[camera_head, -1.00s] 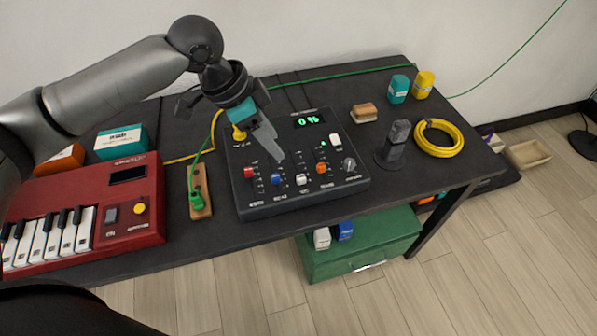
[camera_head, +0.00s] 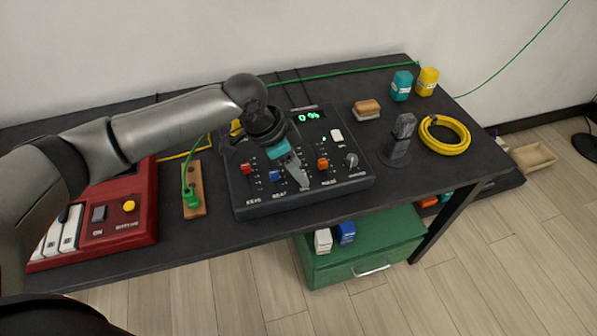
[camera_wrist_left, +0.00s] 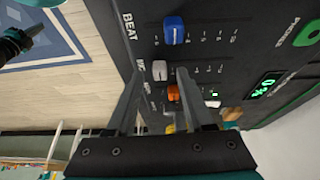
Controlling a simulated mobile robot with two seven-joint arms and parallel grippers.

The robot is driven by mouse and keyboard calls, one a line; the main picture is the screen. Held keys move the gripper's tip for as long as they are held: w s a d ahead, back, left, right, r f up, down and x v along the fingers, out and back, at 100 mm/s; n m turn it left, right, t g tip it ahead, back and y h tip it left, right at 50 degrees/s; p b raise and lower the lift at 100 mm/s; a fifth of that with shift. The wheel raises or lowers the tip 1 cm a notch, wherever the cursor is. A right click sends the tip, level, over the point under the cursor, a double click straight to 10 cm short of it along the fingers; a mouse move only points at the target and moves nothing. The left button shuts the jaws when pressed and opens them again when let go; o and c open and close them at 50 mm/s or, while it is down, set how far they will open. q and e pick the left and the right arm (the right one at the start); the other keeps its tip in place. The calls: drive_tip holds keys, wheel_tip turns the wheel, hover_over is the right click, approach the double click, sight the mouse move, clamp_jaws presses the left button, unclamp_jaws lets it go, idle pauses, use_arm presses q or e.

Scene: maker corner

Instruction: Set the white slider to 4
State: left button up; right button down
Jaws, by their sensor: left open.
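The black mixer panel (camera_head: 240,200) lies on the dark table with a row of coloured sliders. The white slider (camera_wrist_left: 159,70) sits at the near end of its scale in the left wrist view, in the gap between my fingers. I cannot tell whether either finger touches the slider.
The blue slider (camera_head: 275,175) and orange slider (camera_head: 322,163) flank the white one closely. A red slider (camera_head: 246,168) is further left. The green display (camera_head: 308,116) seems to read 0%. A dark stand (camera_head: 400,143) and yellow coil (camera_head: 444,135) are right of the panel.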

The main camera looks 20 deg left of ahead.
use_arm(q)
drive_tip(key=shift+w+d+f, duration=0.1)
drive_tip(key=shift+d+f, duration=0.05)
drive_tip(key=shift+f, duration=0.2)
clamp_jaws()
idle(1.2)
